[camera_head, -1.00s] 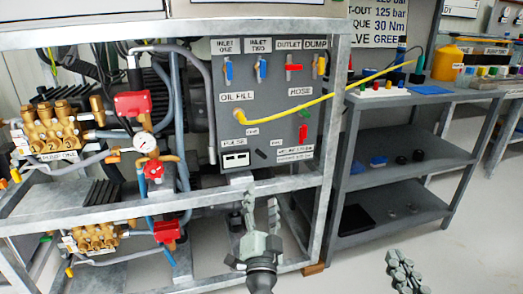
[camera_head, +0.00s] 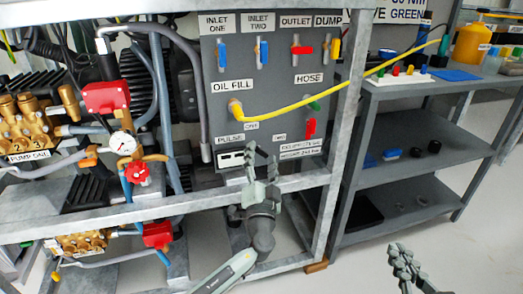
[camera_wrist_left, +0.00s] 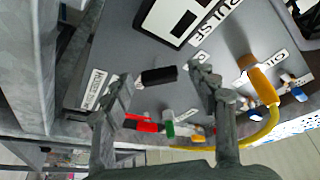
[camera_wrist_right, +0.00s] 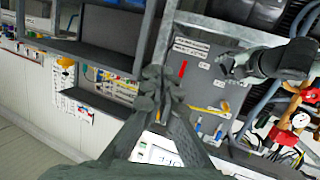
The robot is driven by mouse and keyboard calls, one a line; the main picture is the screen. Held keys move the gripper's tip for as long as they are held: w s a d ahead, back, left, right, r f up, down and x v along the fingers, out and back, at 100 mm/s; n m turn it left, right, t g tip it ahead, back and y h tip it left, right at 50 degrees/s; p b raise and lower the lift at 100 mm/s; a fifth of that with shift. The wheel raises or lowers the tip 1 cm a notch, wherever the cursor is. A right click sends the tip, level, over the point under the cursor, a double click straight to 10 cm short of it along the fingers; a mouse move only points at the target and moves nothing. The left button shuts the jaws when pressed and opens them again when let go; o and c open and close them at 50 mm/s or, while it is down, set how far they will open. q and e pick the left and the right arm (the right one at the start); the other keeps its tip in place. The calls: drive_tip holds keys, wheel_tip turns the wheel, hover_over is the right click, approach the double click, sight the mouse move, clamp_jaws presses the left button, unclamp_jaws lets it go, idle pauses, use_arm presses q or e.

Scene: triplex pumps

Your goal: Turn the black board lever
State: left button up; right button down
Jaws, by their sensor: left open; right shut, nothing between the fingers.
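The black lever (camera_wrist_left: 158,75) sits on the dark grey board (camera_head: 275,85). In the left wrist view it appears between the two fingertips of my left gripper (camera_wrist_left: 160,82), with gaps on both sides. In the head view my left gripper (camera_head: 261,158) is open in front of the lower part of the board and hides the lever. Whether the fingertips surround the lever in depth or are just short of it, I cannot tell. My right gripper (camera_head: 402,255) is shut and empty at the lower right, away from the board; its fingers also show in the right wrist view (camera_wrist_right: 158,78).
A yellow hose (camera_head: 330,95) arches from the board to the right. A red lever (camera_head: 310,128) is right of my left gripper. The metal frame rail (camera_head: 180,202) runs below the board. Brass pumps (camera_head: 25,120) stand left. A grey shelf (camera_head: 425,165) stands right.

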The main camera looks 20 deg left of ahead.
use_arm(q)
drive_tip(key=shift+x, duration=1)
use_arm(e)
drive_tip(key=shift+s+d+f+g, duration=0.1)
drive_tip(key=shift+d+f+g, duration=0.2)
drive_tip(key=shift+f, duration=0.3)
use_arm(q)
drive_tip(key=shift+c, duration=0.5)
drive_tip(key=c, duration=1.1)
